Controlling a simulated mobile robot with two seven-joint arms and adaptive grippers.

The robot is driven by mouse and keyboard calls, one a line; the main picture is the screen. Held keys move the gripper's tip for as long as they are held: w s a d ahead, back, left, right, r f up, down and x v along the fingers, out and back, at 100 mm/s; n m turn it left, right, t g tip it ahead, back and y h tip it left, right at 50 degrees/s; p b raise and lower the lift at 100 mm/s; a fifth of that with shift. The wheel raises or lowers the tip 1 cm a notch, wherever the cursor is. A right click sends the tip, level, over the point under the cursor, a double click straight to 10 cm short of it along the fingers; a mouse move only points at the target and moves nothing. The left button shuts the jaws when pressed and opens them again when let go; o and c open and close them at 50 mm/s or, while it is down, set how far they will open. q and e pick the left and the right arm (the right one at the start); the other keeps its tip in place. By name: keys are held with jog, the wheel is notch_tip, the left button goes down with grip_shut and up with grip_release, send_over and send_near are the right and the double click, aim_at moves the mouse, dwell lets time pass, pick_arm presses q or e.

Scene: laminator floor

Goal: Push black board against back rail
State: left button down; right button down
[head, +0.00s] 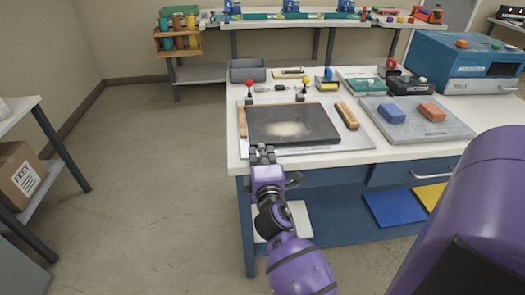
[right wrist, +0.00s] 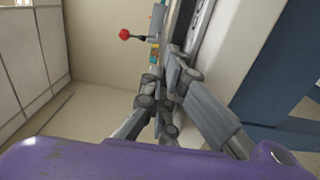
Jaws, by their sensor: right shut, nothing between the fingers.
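The black board (head: 290,123) lies flat on a pale base plate (head: 330,153) near the front of the white table. It has a beige smear in its middle. Wooden strips stand at its left (head: 242,122) and right (head: 347,115). Two upright clamps with a red knob (head: 249,83) and a black knob (head: 305,80) are at its back edge. I cannot make out the back rail clearly. My right gripper (head: 262,152) is shut and empty at the board's near left edge; I cannot tell whether it touches. It also shows in the right wrist view (right wrist: 165,88). My left gripper is not in view.
A grey slab (head: 420,128) with a blue block (head: 391,113) and an orange block (head: 432,112) lies to the right. A grey bin (head: 247,71) and small tools stand behind. A blue machine (head: 465,65) is at the back right. Open floor is at the left.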

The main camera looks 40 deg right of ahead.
jog(key=shift+d, duration=0.4)
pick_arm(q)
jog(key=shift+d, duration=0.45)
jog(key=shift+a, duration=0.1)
pick_arm(e)
jog(key=shift+a, duration=0.1)
jog(key=shift+w+d+r, duration=0.1)
jog(key=shift+w+d, duration=0.05)
jog(key=shift+d, duration=0.35)
jog(key=shift+w+d+r, duration=0.1)
jog(key=shift+w+d, duration=0.05)
jog(key=shift+d, duration=0.35)
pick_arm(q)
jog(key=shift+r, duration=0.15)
pick_arm(e)
jog(key=shift+f, duration=0.1)
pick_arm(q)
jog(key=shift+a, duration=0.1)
